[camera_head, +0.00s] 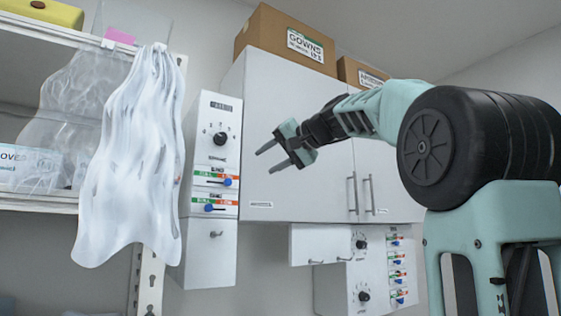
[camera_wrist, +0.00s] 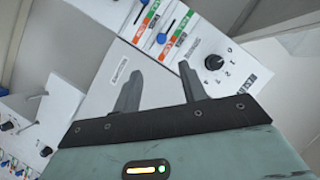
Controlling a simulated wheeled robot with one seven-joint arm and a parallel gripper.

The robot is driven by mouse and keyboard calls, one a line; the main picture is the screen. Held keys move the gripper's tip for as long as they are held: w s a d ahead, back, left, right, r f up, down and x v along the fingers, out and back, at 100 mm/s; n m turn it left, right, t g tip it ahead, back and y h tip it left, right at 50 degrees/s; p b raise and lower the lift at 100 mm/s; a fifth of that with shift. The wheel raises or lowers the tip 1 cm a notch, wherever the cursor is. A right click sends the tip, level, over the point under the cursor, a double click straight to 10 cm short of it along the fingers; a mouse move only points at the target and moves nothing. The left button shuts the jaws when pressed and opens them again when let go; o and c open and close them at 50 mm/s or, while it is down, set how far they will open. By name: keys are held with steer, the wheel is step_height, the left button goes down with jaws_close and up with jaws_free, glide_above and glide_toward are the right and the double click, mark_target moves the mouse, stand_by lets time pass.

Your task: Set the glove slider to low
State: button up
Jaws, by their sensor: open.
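A white wall panel (camera_head: 217,150) left of the cabinet carries a dial and two sliders with blue handles under green-to-red strips. The upper slider's handle (camera_head: 227,181) sits toward the red right end; it also shows in the wrist view (camera_wrist: 162,38). The lower slider's handle (camera_head: 209,208) sits left of the middle. Their labels are too small to read, so I cannot tell which is the glove slider. My gripper (camera_head: 265,162) is open and empty, right of the panel, with its fingers pointing toward it. In the wrist view, the sliders lie beyond the fingertips (camera_wrist: 159,70).
The dial (camera_head: 221,138) is above the sliders. A draped clear plastic sheet (camera_head: 130,150) hangs close to the panel's left. More units with dials and several sliders (camera_head: 398,270) are at lower right. A closed white cabinet (camera_head: 300,90) with boxes on top stands behind my gripper.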

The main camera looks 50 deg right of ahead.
steer(key=v, duration=0.3)
stand_by(0.6)
